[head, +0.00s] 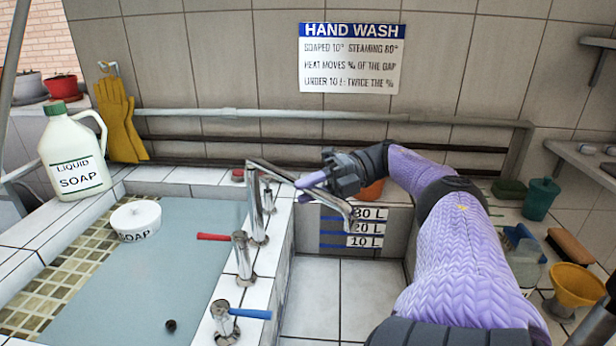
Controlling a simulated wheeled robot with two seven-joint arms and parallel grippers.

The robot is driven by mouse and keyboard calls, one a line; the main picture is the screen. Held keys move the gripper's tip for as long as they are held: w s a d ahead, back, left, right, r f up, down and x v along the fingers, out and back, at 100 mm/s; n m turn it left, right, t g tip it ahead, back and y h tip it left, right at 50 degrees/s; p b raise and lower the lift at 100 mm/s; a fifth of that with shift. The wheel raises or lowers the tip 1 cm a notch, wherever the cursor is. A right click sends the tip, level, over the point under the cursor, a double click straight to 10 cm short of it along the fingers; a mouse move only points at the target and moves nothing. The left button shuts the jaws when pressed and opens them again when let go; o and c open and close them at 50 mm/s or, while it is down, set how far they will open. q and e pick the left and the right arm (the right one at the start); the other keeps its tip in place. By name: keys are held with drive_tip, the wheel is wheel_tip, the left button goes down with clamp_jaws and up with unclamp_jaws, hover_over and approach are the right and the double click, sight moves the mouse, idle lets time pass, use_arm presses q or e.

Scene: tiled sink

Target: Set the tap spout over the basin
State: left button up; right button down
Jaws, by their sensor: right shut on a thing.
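The chrome tap spout (284,176) rises from the tiled ledge (285,222) between two sunken areas. Its arm slants right, and its tip hangs on the right side of the ledge, in front of a wall marked 30 L, 20 L and 10 L. The basin (190,285) with grey-blue water lies left of the ledge; the spout tip is not over this water. My right gripper (312,181) is shut on the spout's arm, reaching from the right. The hand hides part of the contact. My left gripper is not in view.
A red-handled tap (242,258) and a blue-handled tap (225,322) stand on the ledge. A white soap tub (136,221) and a small dark plug (170,325) show in the basin. A soap jug (74,158) stands at left. A yellow funnel (576,286) and brushes lie at right.

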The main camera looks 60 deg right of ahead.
drive_tip(key=shift+d, duration=0.15)
idle(0.4)
drive_tip(key=shift+c, duration=2.3)
unclamp_jaws()
